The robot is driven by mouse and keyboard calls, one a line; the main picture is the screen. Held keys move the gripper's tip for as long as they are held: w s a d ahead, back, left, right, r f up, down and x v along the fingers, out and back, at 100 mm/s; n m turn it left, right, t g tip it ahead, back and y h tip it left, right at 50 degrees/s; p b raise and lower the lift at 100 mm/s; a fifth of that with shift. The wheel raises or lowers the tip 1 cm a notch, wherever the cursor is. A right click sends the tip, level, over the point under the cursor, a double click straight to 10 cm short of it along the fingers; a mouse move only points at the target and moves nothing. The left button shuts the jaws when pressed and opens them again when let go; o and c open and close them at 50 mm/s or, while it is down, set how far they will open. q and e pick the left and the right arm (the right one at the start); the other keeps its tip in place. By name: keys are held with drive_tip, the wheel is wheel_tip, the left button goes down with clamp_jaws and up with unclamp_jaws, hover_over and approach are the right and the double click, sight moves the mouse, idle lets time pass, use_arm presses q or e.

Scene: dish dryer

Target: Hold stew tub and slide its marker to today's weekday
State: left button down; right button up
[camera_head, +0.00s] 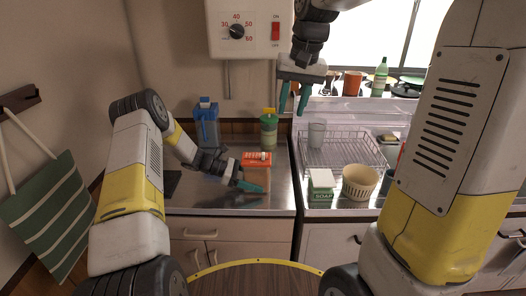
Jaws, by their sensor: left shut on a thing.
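A tub with an orange-red lid (257,158) and a pale orange body stands on the steel counter. Small pale marks show on its lid, but they are too small to read, as is any name on it. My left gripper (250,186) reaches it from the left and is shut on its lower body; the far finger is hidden. My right gripper (292,108) is open and empty, fingers pointing down, above and to the right of the tub. A blue container (206,130) and a green container with a yellow top (269,130) stand behind.
A wire dish rack (345,150) with a clear cup (317,133) is at right. A soap box (321,186) and a cream basket (360,183) stand in front of it. A dial panel (249,30) hangs above. Bare counter (215,196) lies left of the tub.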

sight(263, 153)
drive_tip(key=w+a+f+g+h, duration=0.1)
drive_tip(key=w+a+f+g, duration=0.1)
drive_tip(key=w+a+f, duration=0.65)
drive_tip(key=shift+m, duration=0.3)
drive_tip(key=w+f, duration=0.1)
drive_tip(key=f, duration=0.3)
drive_tip(key=w+d+f, duration=0.1)
drive_tip(key=f, duration=0.3)
drive_tip(key=w+f, duration=0.1)
drive_tip(key=f, duration=0.3)
drive_tip(key=shift+d+f, duration=0.2)
drive_tip(key=shift+f, duration=0.2)
clamp_jaws()
